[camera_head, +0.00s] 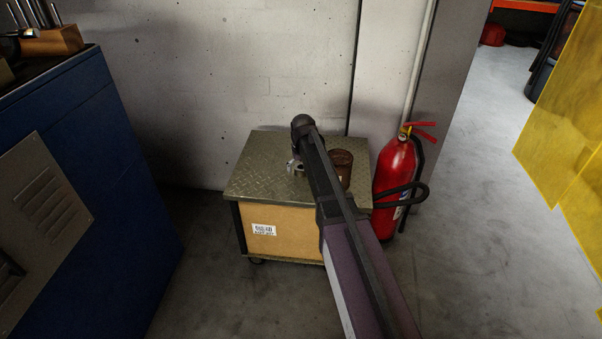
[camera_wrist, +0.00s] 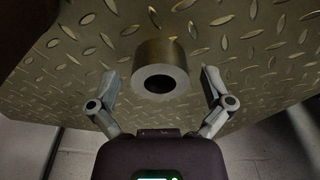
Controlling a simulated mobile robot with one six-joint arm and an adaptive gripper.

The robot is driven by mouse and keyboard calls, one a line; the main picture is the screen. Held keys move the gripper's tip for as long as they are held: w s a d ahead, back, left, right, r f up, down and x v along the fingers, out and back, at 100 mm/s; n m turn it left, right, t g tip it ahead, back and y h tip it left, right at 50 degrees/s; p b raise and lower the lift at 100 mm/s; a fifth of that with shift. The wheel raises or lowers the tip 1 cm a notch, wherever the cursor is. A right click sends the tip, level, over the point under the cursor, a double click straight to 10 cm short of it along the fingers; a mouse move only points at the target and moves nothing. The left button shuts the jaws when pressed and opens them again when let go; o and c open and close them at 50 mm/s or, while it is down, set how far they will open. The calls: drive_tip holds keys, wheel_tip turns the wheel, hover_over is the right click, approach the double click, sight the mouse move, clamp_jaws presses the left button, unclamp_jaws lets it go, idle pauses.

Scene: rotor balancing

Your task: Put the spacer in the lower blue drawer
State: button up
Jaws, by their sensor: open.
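The spacer, a short grey metal ring with a dark round hole (camera_wrist: 165,57), rests on the diamond-plate top of a small cart, seen in the wrist view. My gripper (camera_wrist: 159,76) is open, with one finger on each side of the spacer and a visible gap on both sides. In the head view my arm reaches over the cart and largely hides the gripper and spacer. A blue cabinet (camera_head: 125,170) stands at the left. I cannot make out a lower blue drawer in either view.
The wooden-sided cart (camera_head: 252,190) stands against the grey wall. A brown cylindrical container (camera_head: 342,163) stands on it, right of my arm. A red fire extinguisher (camera_head: 395,180) stands close to the cart's right. Bare floor lies between cabinet and cart.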

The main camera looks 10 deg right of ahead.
idle(0.4)
drive_tip(key=c, duration=1.3)
drive_tip(key=shift+r, duration=0.15)
wheel_tip(320, 180, up, 3)
drive_tip(key=p, duration=0.3)
drive_tip(key=s, duration=0.5)
drive_tip(key=s+r+p, duration=0.1)
drive_tip(key=s, duration=0.4)
drive_tip(key=s+p, duration=0.1)
drive_tip(key=s, duration=0.5)
drive_tip(key=shift+r, duration=0.35)
